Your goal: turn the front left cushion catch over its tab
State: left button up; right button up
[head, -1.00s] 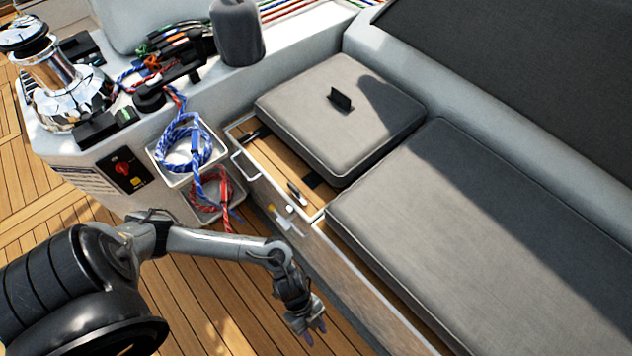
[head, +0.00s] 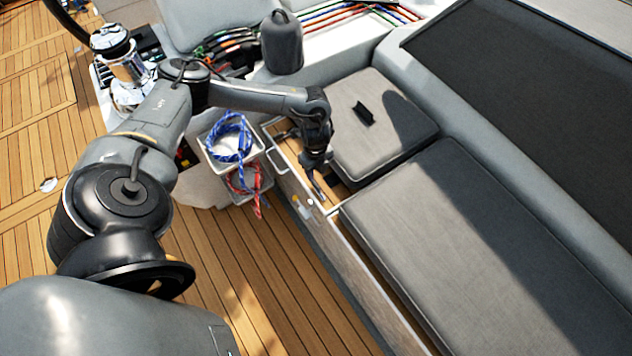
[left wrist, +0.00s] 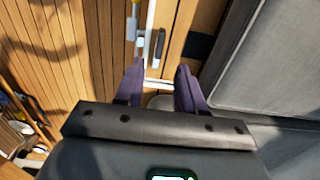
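The small grey cushion (head: 368,148) lies on the wooden locker top, in shade and sun, with a black handle on it. A small grey metal catch (left wrist: 160,42) shows on the wooden ledge by the white edge in the left wrist view, just beyond my fingertips. A black strap (left wrist: 198,46) lies to its right, running towards the cushion. My left gripper (head: 317,190) points down over the ledge and largely hides the catch in the head view. In the left wrist view its two purple fingers (left wrist: 160,72) are apart, with nothing held between them. My right gripper is out of view.
A long grey cushion (head: 450,235) lies in front of the small one. Bins with blue rope (head: 230,138) and red rope (head: 243,180) hang left of the locker. A winch (head: 122,65) stands at the back left. Deck floor is open below.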

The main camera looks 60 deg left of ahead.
aim_at(316, 184)
pick_arm(q)
notch_tip(316, 184, down, 8)
jog(key=b, duration=0.2)
jog(key=shift+f+b, duration=0.1)
jog(key=shift+b, duration=0.2)
grip_shut()
